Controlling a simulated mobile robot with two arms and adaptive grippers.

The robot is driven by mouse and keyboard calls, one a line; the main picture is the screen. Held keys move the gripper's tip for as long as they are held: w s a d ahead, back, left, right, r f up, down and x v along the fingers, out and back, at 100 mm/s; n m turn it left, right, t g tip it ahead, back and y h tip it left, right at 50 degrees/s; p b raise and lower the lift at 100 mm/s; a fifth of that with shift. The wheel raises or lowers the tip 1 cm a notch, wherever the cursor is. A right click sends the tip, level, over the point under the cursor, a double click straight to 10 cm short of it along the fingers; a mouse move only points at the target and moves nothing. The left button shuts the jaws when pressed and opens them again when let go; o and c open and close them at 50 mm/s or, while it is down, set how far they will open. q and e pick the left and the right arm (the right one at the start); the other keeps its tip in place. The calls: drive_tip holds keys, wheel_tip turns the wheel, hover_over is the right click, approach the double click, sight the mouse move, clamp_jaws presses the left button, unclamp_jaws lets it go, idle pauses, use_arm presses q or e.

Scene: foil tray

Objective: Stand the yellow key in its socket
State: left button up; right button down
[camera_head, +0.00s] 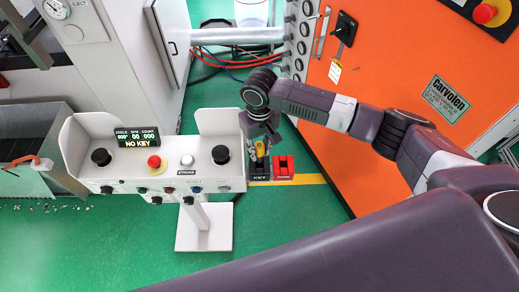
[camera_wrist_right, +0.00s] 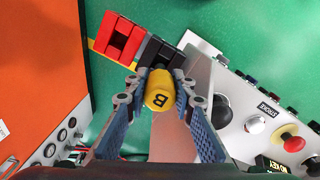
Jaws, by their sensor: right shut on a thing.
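The yellow key (camera_head: 260,149) is between the fingers of my right gripper (camera_head: 260,154), which is shut on it. In the right wrist view the key (camera_wrist_right: 159,92) shows its rounded end with a dark letter B, and a blue finger lies on each side. The black socket (camera_head: 260,171), labelled KEY, is just below the gripper in the head view. In the right wrist view the black socket (camera_wrist_right: 160,50) lies just beyond the key. The key's lower end is hidden, so I cannot tell whether it touches or enters the socket. My left gripper is not in view.
A red socket block (camera_head: 284,168) stands right beside the black one. The white control console (camera_head: 130,178) is close on the left; its display (camera_head: 137,138) reads NO KEY. An orange cabinet (camera_head: 400,75) stands on the right, under my arm.

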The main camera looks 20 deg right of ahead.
sight(259, 159)
drive_tip(key=shift+f+b, duration=0.5)
drive_tip(key=shift+f, duration=0.1)
wheel_tip(259, 159, down, 3)
drive_tip(key=b, duration=0.3)
drive_tip(key=shift+r, duration=0.2)
drive_tip(key=shift+f, duration=0.6)
drive_tip(key=c, duration=1.6)
unclamp_jaws()
wheel_tip(259, 159, up, 12)
